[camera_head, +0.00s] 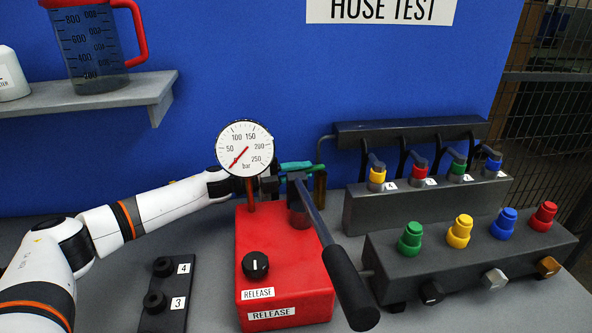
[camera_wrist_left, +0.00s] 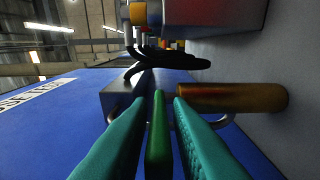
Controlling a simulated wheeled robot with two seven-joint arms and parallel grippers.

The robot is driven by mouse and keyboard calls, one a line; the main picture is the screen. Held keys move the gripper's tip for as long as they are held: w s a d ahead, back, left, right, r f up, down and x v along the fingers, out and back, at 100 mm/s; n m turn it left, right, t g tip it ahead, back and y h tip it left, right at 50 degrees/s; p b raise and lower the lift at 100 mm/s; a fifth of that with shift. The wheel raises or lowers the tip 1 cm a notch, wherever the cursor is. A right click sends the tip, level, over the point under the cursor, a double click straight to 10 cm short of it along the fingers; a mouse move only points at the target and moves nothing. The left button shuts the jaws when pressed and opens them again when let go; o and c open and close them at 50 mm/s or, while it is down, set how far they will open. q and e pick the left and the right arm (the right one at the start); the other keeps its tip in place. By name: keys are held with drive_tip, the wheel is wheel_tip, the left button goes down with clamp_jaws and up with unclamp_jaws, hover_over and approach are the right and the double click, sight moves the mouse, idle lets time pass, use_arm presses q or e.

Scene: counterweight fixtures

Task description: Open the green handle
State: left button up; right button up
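The green handle (camera_wrist_left: 158,140) is a narrow green bar in the left wrist view, running up the middle between my two teal fingers. My left gripper (camera_wrist_left: 159,100) has one finger on each side of it, with what look like narrow gaps, so it appears open around the handle. In the head view my left gripper (camera_head: 297,166) reaches behind the round gauge, and only its teal fingertips show clearly. The gauge and the red pump hide most of the gripper, and the handle is hard to tell apart there. My right gripper is not in view.
A red pump box (camera_head: 285,262) with a black lever (camera_head: 335,258) stands in front of the handle. The pressure gauge (camera_head: 244,150) rises beside my wrist. A brown cylinder (camera_wrist_left: 235,97) lies close to my fingers. Coupling blocks (camera_head: 470,262) stand at the right.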

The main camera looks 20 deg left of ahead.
use_arm(q)
drive_tip(key=shift+o, duration=1)
drive_tip(key=shift+d, duration=0.1)
drive_tip(key=shift+s+a, duration=0.1)
drive_tip(key=shift+a, duration=0.15)
drive_tip(key=b+v, duration=0.2)
drive_tip(key=v, duration=0.9)
drive_tip(key=shift+s+a, duration=0.2)
